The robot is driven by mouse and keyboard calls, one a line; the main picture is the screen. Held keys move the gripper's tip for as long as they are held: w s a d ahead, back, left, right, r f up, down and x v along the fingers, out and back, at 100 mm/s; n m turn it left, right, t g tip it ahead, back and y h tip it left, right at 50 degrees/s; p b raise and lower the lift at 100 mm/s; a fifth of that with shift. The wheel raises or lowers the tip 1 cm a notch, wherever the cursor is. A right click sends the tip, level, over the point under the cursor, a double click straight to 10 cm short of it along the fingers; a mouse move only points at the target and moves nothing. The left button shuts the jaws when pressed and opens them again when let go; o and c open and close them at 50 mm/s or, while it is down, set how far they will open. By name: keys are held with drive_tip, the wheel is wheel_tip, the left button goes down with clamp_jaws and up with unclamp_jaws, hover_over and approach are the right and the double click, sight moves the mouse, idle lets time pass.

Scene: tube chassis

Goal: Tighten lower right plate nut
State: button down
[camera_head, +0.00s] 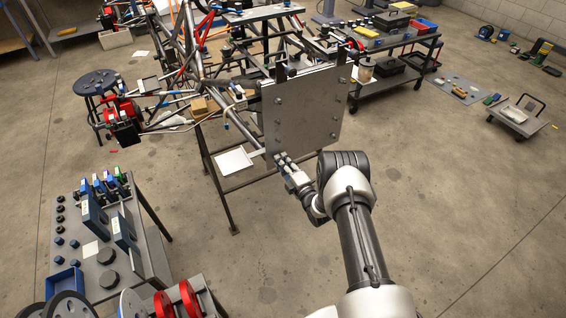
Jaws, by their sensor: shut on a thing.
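The grey metal plate (310,98) stands upright on the near side of the tube chassis, with small bolts or nuts near its corners. A small nut (333,135) shows near the plate's lower right corner, with nothing touching it. My gripper (281,159) is at the plate's lower left edge in the picture. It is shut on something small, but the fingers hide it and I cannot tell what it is. Whether the gripper touches the plate is also unclear.
The tube chassis (196,84) rests on a dark stand behind the plate. A bench with tools (137,265) is at the lower left, and a stool (96,82) is at the left. A dark cart (399,55) stands behind the plate.

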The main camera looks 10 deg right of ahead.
drive_tip(key=shift+m, duration=0.3)
drive_tip(key=m, duration=2.3)
drive_tip(key=shift+s+a+f+m, duration=0.1)
drive_tip(key=shift+f+m, duration=0.1)
drive_tip(key=shift+m, duration=0.2)
drive_tip(key=c, duration=1.6)
unclamp_jaws()
drive_tip(key=shift+r, duration=0.1)
drive_tip(key=shift+o, duration=0.2)
drive_tip(key=v, duration=1.2)
